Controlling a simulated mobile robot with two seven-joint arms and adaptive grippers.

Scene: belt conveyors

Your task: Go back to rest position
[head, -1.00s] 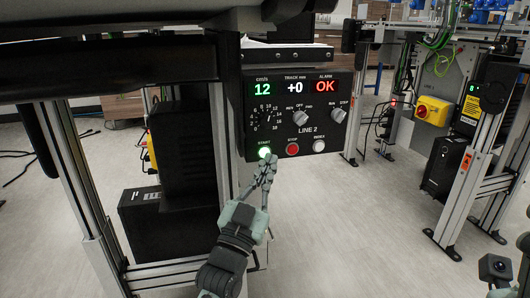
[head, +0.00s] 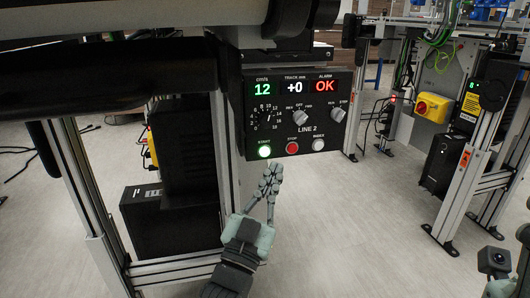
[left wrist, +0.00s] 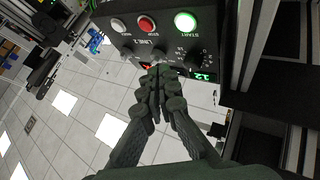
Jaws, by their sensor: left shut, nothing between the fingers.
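My left gripper (head: 272,172) is shut and empty in the head view, just below the Line 2 control panel (head: 300,134) and apart from the lit green START button (head: 264,152). In the left wrist view the shut fingers (left wrist: 160,75) point toward the panel, which appears upside down, with the START button (left wrist: 186,22) glowing green. The panel display reads 12 cm/s, track +0 and alarm OK. At the lower right of the head view, a part of my right arm (head: 494,262) shows; its fingers are out of view.
The conveyor frame post (head: 85,190) and a black box (head: 155,215) stand left of my left gripper. On the right are another frame leg (head: 468,180) and a yellow switch box (head: 434,107). The floor (head: 350,220) between them is clear.

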